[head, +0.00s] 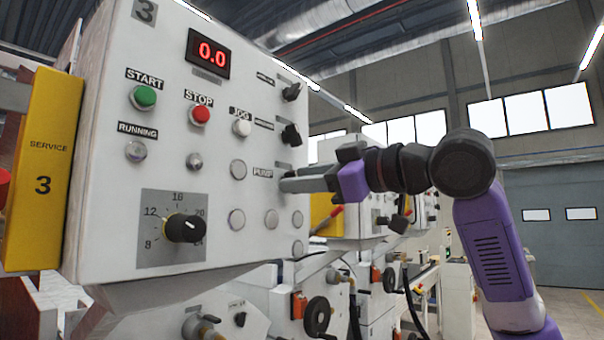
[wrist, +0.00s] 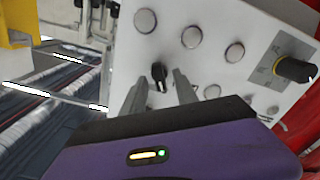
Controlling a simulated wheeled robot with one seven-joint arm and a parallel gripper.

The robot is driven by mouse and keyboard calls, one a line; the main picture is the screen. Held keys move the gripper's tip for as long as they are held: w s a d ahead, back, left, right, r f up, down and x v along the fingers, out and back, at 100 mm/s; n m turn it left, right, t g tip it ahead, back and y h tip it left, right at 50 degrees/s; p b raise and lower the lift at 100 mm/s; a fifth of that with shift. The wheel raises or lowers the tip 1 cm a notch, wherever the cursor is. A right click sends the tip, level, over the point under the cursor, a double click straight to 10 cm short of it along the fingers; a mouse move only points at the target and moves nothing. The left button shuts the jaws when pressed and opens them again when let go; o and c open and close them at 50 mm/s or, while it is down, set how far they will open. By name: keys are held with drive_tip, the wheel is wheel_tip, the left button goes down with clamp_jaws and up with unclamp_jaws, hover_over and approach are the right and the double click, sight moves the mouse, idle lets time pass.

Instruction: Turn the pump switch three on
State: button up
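The pump switch (wrist: 159,73) is a small black knob with a white mark on the white panel, seen in the wrist view. My gripper (head: 286,184) is at the panel's right edge, fingers pointing at the panel. In the wrist view my gripper (wrist: 162,78) has its fingers apart, one on each side of the knob, with gaps visible. Whether the fingers touch the panel cannot be told.
The panel (head: 100,230) marked 3 holds a green start button (head: 143,97), a red stop button (head: 200,115), a dial (head: 184,228) and a display (head: 208,53) reading 0.0. Two more black switches (head: 291,134) sit above my gripper. A yellow service sign (head: 42,165) stands left.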

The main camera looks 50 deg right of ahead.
drive_tip(key=shift+w, duration=0.15)
clamp_jaws()
idle(0.4)
drive_tip(key=m, duration=1.1)
drive_tip(key=shift+d+m, duration=0.25)
drive_tip(key=shift+m, duration=0.15)
idle(0.3)
